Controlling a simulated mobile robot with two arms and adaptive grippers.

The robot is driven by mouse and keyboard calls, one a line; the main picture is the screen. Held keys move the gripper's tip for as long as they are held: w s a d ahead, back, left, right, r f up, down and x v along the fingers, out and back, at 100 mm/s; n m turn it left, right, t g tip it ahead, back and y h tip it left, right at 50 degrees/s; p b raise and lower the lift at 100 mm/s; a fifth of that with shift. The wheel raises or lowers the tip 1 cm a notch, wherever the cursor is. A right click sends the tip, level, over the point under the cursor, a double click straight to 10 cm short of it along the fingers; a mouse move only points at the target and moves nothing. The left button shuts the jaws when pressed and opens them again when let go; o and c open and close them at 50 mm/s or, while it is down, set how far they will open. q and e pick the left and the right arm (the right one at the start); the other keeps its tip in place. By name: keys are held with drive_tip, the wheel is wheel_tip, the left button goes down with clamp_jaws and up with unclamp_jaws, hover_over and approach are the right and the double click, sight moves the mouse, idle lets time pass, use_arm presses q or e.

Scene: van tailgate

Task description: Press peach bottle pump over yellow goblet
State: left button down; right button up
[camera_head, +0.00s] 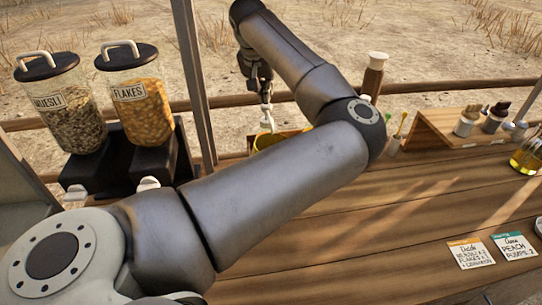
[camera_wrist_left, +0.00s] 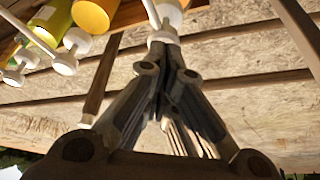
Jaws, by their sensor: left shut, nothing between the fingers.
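My left gripper (camera_head: 266,98) is shut and empty, pointing down at the far edge of the counter. A white pump head (camera_head: 267,121) shows just below its fingertips. In the left wrist view the closed fingertips (camera_wrist_left: 162,48) are at a white pump top (camera_wrist_left: 163,36), apparently touching it. The bottle's body is mostly out of frame, so I cannot tell its colour. A yellow vessel (camera_head: 268,140), probably the goblet, stands beside the pump, partly hidden by my left arm. Yellow and orange-yellow (camera_wrist_left: 92,15) shapes show at the wrist view's top left. My right gripper is out of view.
Muesli (camera_head: 70,115) and flakes (camera_head: 142,108) dispensers stand at left. A brown bottle (camera_head: 373,78) rises behind my arm. A wooden rack (camera_head: 440,125) with small cups is at right. Cards (camera_head: 470,254) lie on the wooden counter (camera_head: 380,220), whose front is mostly clear.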

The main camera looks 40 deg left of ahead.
sight(266, 106)
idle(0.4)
use_arm(q)
drive_tip(key=shift+f, duration=0.15)
drive_tip(key=shift+f+b, duration=0.75)
drive_tip(key=shift+b, duration=0.05)
drive_tip(key=shift+s+f+b, duration=0.1)
drive_tip(key=shift+f+b, duration=0.55)
drive_tip(key=shift+f, duration=0.1)
drive_tip(key=shift+r, duration=0.1)
drive_tip(key=shift+r+p, duration=0.8)
drive_tip(key=shift+r, duration=0.55)
